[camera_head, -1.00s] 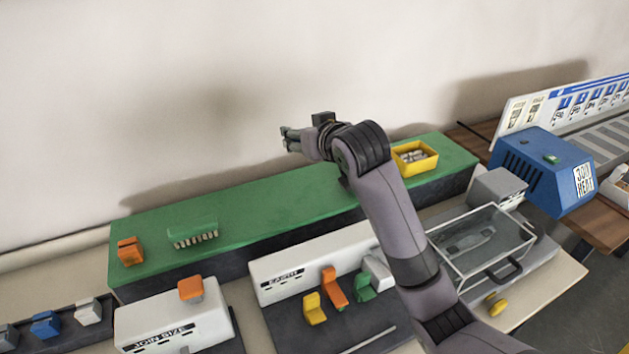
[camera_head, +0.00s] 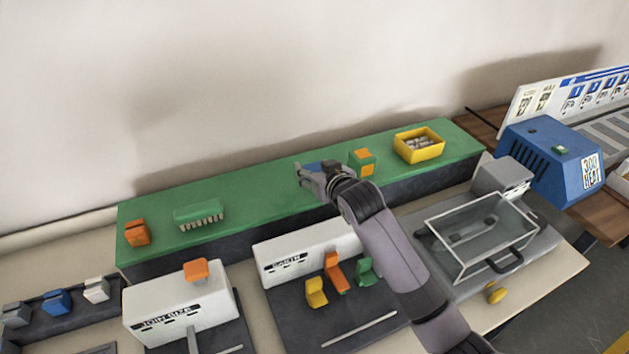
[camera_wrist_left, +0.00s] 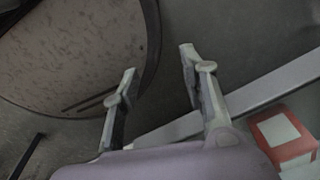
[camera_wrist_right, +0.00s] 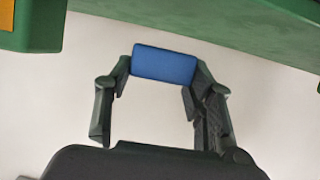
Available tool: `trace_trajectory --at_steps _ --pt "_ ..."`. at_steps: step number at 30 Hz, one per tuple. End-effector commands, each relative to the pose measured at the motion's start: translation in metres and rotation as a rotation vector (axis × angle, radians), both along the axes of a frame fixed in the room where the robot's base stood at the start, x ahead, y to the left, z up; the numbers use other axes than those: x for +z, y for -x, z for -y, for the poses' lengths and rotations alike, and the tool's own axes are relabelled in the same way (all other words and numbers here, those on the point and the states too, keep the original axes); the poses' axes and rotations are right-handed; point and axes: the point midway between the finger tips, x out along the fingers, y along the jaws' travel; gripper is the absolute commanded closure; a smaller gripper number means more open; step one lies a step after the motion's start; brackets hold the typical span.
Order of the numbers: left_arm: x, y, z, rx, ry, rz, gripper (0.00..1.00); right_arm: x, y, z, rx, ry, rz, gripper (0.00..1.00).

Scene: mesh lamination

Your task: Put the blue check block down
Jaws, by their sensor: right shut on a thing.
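My right gripper (camera_head: 302,171) is over the long green shelf top (camera_head: 262,200), near its middle. It is shut on the blue check block (camera_wrist_right: 165,63), which sits between the fingertips in the right wrist view. In the head view the block is mostly hidden by the fingers, and I cannot tell whether it touches the shelf. My left gripper (camera_wrist_left: 158,63) shows only in the left wrist view, open and empty above the floor.
A green-and-orange block (camera_head: 362,162) stands close to the right of my right gripper, with a yellow bin (camera_head: 419,148) beyond it. A green brush (camera_head: 199,214) and an orange block (camera_head: 137,232) are at the left. Shelf between brush and gripper is clear.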

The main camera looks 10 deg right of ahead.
Motion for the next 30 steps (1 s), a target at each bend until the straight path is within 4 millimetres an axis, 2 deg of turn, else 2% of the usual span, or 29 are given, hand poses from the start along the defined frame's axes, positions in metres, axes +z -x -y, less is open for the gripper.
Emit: trace_trajectory --at_steps 3,7,20,21,30 --pt "0.002 -0.002 0.002 0.001 0.003 0.003 0.60 -0.020 0.001 0.000 0.000 0.001 -0.007 0.84" --pt "0.003 -0.002 0.004 0.001 0.005 0.003 0.60 -0.037 0.001 0.000 0.000 0.001 -0.005 0.84" --pt "0.002 -0.002 0.004 0.000 0.005 0.003 0.60 -0.044 0.001 0.000 0.000 0.001 -0.003 0.84" --pt "0.002 -0.001 0.004 0.000 0.005 0.002 0.60 -0.043 0.001 0.000 0.000 0.001 -0.003 0.49" --pt "0.002 -0.001 0.003 -0.001 0.004 0.000 0.60 -0.043 0.001 0.000 0.000 0.001 -0.003 0.31"
